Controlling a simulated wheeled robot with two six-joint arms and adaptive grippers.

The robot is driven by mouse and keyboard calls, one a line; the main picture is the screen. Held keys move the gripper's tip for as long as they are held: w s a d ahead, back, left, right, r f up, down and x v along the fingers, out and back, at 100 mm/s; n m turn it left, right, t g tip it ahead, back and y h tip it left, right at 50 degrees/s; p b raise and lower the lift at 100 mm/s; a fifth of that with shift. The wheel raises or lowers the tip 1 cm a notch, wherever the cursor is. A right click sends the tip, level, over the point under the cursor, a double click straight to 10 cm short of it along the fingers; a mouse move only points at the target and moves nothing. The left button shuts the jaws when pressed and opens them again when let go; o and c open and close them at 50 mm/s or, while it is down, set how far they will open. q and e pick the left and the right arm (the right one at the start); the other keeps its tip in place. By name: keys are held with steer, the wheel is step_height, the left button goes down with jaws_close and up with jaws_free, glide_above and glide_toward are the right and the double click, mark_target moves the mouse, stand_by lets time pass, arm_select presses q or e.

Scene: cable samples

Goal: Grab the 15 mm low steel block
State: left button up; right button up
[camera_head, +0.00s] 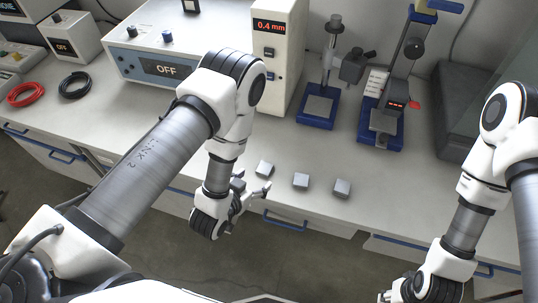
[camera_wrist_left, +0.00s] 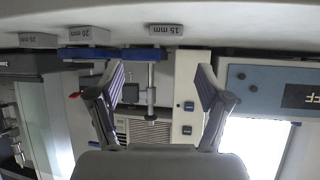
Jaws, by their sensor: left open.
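The 15 mm steel block (camera_wrist_left: 165,30) is a low grey block with its label upside down in the left wrist view, near the top and between the fingers in the picture's width. In the head view it appears to be the leftmost of the grey blocks (camera_head: 265,168) near the bench's front edge; labels cannot be read there. My left gripper (camera_head: 252,187) is at the front edge, close to this block and apart from it. Its fingers (camera_wrist_left: 160,78) are spread and empty. My right gripper (camera_head: 386,296) is at the bottom edge, its fingers mostly hidden.
A 20 mm block (camera_wrist_left: 88,34) and a 25 mm block (camera_wrist_left: 38,40) stand beside it; they also show in the head view (camera_head: 300,181) (camera_head: 342,188). Behind are a blue-based stand (camera_head: 318,108), a gauge stand (camera_head: 383,128) and a box reading 0.4 mm (camera_head: 275,60).

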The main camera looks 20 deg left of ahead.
mark_target(265, 168)
arm_select(q)
steer(key=w, duration=0.1)
steer(key=w+f, duration=0.1)
steer(key=w+f+p, duration=0.1)
steer(key=shift+w+a, duration=0.3)
steer(key=shift+a, duration=0.1)
steer(key=x, duration=0.1)
steer(key=p+x, duration=0.1)
steer(key=x, duration=0.1)
steer(key=shift+w+d+f, duration=0.15)
steer(key=shift+d+f, duration=0.1)
steer(key=shift+d, duration=0.15)
steer(key=shift+w+f, duration=0.1)
steer(key=shift+f, duration=0.05)
steer(key=shift+a, duration=0.1)
steer(key=c, duration=1.4)
arm_select(e)
steer(key=shift+a+r, duration=0.2)
steer(key=shift+r, duration=0.35)
steer(key=shift+a+r, duration=0.2)
steer(key=shift+r, duration=0.35)
steer(key=shift+w, duration=0.1)
